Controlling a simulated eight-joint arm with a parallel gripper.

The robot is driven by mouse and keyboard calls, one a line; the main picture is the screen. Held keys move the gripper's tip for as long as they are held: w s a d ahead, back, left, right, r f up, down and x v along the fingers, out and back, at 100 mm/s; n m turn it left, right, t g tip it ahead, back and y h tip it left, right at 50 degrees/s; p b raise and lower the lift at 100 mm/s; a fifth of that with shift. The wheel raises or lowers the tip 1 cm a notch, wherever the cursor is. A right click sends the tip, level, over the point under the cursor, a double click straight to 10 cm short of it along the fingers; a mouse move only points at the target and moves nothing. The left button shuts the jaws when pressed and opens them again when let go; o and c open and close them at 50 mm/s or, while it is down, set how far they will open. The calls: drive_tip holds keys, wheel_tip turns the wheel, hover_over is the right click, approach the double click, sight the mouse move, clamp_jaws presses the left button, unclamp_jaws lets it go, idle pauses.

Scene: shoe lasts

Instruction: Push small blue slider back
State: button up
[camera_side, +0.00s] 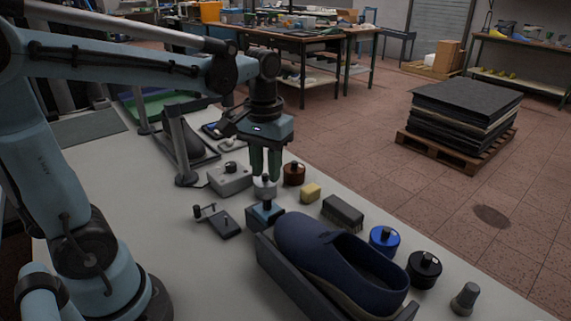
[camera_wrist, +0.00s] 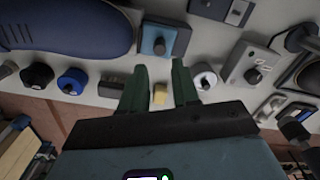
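My gripper (camera_side: 265,174) hangs above the table, behind the blue box in the side view. In the wrist view its two green fingers (camera_wrist: 159,66) are apart with nothing held between them. The fingers do not appear to touch the blue box.
A white round container (camera_side: 265,188) and a grey knobbed box (camera_side: 230,179) stand near my gripper. A yellow block (camera_side: 310,193), a brush (camera_side: 343,211), a brown tin (camera_side: 294,174) and a blue tin (camera_side: 384,240) lie right. The navy shoe (camera_side: 320,248) and a dark plate (camera_side: 225,224) flank the blue box.

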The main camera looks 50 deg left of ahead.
sight(267, 196)
drive_tip(key=shift+f, duration=3.6)
drive_tip(key=shift+c, duration=0.3)
clamp_jaws()
